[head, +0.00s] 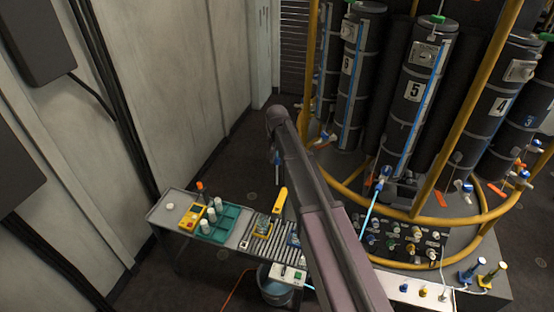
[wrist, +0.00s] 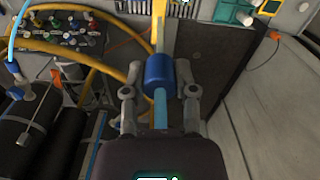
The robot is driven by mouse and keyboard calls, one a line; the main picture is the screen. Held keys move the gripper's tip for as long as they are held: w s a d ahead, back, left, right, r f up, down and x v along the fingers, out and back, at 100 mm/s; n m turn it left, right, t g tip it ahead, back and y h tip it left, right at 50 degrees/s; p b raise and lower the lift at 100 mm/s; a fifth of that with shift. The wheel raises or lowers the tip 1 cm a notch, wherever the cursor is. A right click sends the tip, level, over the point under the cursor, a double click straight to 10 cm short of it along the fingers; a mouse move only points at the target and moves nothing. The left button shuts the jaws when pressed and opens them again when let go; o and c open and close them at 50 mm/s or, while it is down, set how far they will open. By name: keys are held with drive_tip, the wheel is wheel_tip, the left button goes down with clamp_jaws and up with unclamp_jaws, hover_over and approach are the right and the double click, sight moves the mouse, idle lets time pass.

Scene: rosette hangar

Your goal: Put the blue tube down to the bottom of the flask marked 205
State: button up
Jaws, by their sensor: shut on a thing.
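My gripper (wrist: 160,95) is shut on a blue tube (wrist: 160,70), seen in the wrist view as a dark blue cylinder with a light blue shaft (wrist: 161,108) running toward my palm. In the head view my gripper (head: 277,157) is small and hangs above the floor, behind the bench, partly hidden by my arm. A flask marked 205 cannot be made out; no such number is readable. Large black cylinders show other numbers, such as 5 (head: 413,92) and 4 (head: 500,107).
A yellow ring rail (head: 440,219) surrounds the cylinders. A blue bucket (head: 274,291) stands below. A panel wall is at left.

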drive_tip(key=d+f+n+b, duration=0.1)
drive_tip(key=d+f+b, duration=0.2)
drive_tip(key=f+b, duration=0.6)
drive_tip(key=d+f+n+b, duration=0.2)
drive_tip(key=d+f+b, duration=0.1)
drive_tip(key=f+b, duration=0.6)
drive_tip(key=d+f+n+b, duration=0.1)
drive_tip(key=d+f+b, duration=0.3)
drive_tip(key=f+b, duration=0.6)
drive_tip(key=shift+w+f+n, duration=0.15)
drive_tip(key=shift+n, duration=0.15)
drive_tip(key=shift+f, duration=0.15)
drive_tip(key=shift+f+b, duration=1.6)
drive_tip(key=shift+b, duration=0.15)
drive_tip(key=shift+f+b, duration=0.5)
drive_tip(key=shift+f+b, duration=0.7)
drive_tip(key=shift+b, duration=0.05)
drive_tip(key=shift+f, duration=0.3)
